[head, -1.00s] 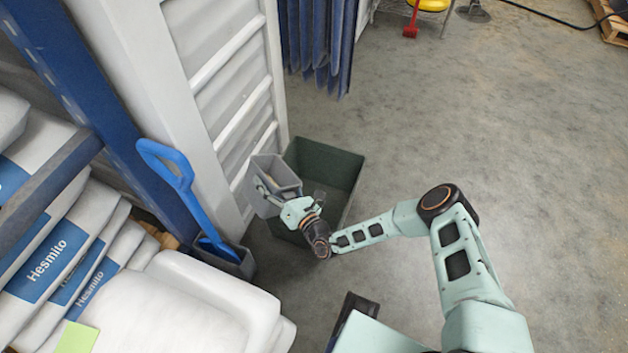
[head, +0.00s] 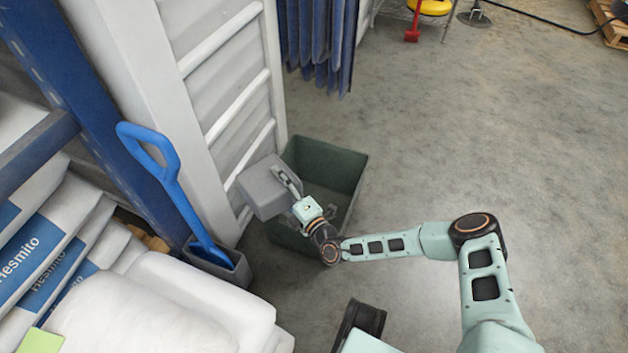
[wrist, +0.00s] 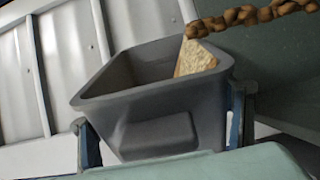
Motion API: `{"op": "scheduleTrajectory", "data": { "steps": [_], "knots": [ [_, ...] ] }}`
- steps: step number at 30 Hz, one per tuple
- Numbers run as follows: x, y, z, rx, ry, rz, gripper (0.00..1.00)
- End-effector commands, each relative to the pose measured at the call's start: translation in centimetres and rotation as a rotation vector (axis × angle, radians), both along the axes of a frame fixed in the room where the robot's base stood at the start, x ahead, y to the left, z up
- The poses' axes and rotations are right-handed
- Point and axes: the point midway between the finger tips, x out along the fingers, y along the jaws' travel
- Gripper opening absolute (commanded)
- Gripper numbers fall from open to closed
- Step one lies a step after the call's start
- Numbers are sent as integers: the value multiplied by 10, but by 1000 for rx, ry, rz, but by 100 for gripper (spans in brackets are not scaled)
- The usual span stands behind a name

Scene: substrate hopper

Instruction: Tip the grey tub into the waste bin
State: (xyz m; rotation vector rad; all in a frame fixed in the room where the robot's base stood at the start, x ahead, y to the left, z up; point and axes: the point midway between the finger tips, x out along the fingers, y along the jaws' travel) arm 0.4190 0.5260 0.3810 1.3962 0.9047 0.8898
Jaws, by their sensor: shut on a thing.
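The grey tub (head: 264,188) is in my gripper (head: 292,186), tilted steeply over the left side of the waste bin. In the wrist view the gripper's fingers (wrist: 164,130) press on both sides of the tub (wrist: 165,100). A tan mass (wrist: 194,58) lies inside against its right wall. Brown lumps (wrist: 250,15) run in a stream from the rim to the upper right. The dark green waste bin (head: 335,165) stands on the floor beside the white panel. The tub and my arm hide part of its inside; the bottom of the bin is not clear.
A white ribbed panel (head: 225,95) stands close to the left of the tub. A blue scoop (head: 180,190) stands in a grey holder (head: 222,268) at lower left. White sacks (head: 165,305) fill the lower left. Open floor (head: 480,120) lies right.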

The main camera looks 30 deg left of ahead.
Motion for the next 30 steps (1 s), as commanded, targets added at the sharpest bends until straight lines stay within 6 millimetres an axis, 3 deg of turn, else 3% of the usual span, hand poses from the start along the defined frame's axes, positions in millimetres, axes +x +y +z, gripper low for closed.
{"op": "scheduleTrajectory", "data": {
  "steps": [12, 30],
  "knots": [
    [14, -6, 3, 120, 264, 0, 22],
    [15, -7, 3, 130, 292, 1, 22]
  ]
}}
